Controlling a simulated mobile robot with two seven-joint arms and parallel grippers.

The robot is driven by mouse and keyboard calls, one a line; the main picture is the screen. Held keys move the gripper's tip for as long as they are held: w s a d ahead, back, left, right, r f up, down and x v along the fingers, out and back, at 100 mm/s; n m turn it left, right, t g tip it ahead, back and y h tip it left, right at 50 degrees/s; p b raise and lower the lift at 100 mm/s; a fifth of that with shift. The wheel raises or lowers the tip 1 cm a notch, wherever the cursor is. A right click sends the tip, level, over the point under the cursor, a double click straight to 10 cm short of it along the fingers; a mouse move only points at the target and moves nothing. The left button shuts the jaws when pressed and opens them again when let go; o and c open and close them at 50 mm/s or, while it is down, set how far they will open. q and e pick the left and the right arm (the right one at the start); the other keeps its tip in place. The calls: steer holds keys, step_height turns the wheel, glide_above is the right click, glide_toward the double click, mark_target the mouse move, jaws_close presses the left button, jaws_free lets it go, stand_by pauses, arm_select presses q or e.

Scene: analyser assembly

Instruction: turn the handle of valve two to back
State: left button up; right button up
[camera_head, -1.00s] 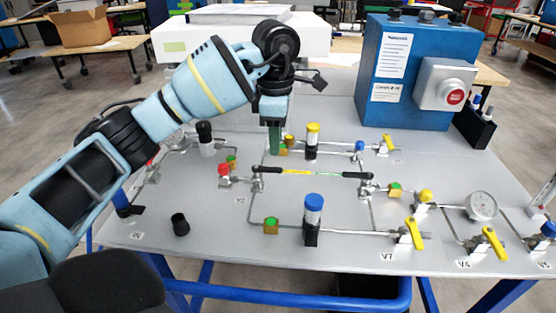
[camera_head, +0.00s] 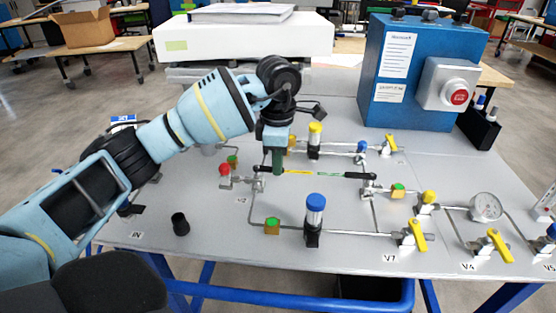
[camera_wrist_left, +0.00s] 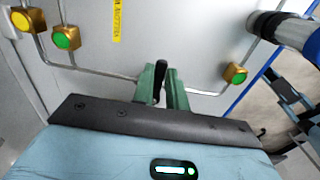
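Valve two's black handle (camera_head: 260,168) shows in the head view above the V2 label (camera_head: 242,200). It points to the right from its fitting near the red-capped part (camera_head: 225,170). My left gripper (camera_head: 277,163) is down at this handle, with its green fingers at the handle's right part. In the left wrist view the black handle (camera_wrist_left: 160,80) stands between the two green fingers (camera_wrist_left: 161,88), which sit close along both its sides with little gap. The fingers hide part of the handle in the head view. My right gripper is not in view.
A second black handle (camera_head: 352,175) lies to the right, past a yellow-green strip (camera_head: 300,173). Yellow-topped (camera_head: 315,140) and blue-topped (camera_head: 313,215) cylinders stand behind and in front. A blue box (camera_head: 405,80) is at the back right. A black cap (camera_head: 180,223) stands front left.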

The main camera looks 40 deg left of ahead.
arm_select(q)
jaws_close()
steer(key=shift+r, duration=0.1)
